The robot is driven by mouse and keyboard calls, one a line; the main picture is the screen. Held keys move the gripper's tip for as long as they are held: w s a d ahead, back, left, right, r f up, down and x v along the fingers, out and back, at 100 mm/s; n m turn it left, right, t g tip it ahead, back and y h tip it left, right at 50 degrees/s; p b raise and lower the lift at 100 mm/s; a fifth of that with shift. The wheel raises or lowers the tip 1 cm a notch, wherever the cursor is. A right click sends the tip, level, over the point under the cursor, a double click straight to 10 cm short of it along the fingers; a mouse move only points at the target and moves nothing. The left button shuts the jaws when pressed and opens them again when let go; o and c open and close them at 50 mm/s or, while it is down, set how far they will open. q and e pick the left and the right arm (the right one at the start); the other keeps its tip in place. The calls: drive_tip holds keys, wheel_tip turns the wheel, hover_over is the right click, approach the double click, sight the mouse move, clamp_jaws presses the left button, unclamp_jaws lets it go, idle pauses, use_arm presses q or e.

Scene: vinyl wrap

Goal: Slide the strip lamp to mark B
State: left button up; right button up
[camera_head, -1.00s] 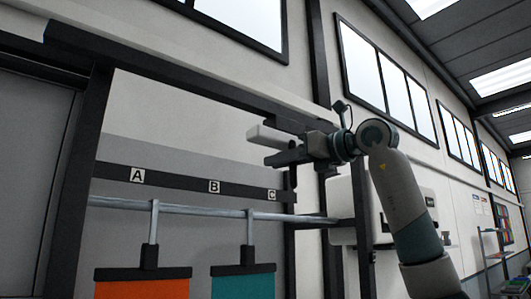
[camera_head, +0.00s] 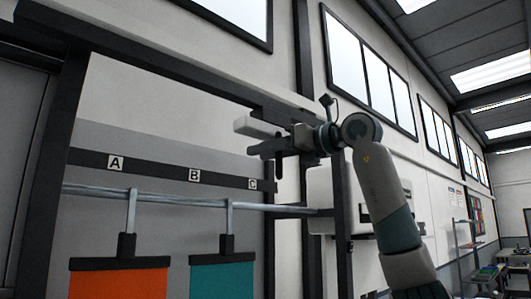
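A pale, box-shaped bar (camera_head: 257,127), which looks like the strip lamp, juts left below the dark overhead rail (camera_head: 170,80). My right gripper (camera_head: 272,146) is at the bar's right end. One dark finger shows just below the bar. The other finger is not clear, so I cannot tell whether the gripper holds the bar. Mark B (camera_head: 194,175) is a white label on a dark strip, between mark A (camera_head: 115,163) and mark C (camera_head: 252,184). In the picture the bar is above mark C. My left gripper is not in view.
A metal rod (camera_head: 165,198) runs below the labels. An orange panel (camera_head: 118,283) and a teal panel (camera_head: 222,280) hang from it. A dark upright post (camera_head: 52,180) stands at the left. The space left of the bar, under the rail, looks clear.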

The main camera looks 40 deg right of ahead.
drive_tip(key=b+v, duration=0.5)
drive_tip(key=v, duration=1.2)
drive_tip(key=shift+s, duration=0.2)
drive_tip(key=shift+d, duration=0.1)
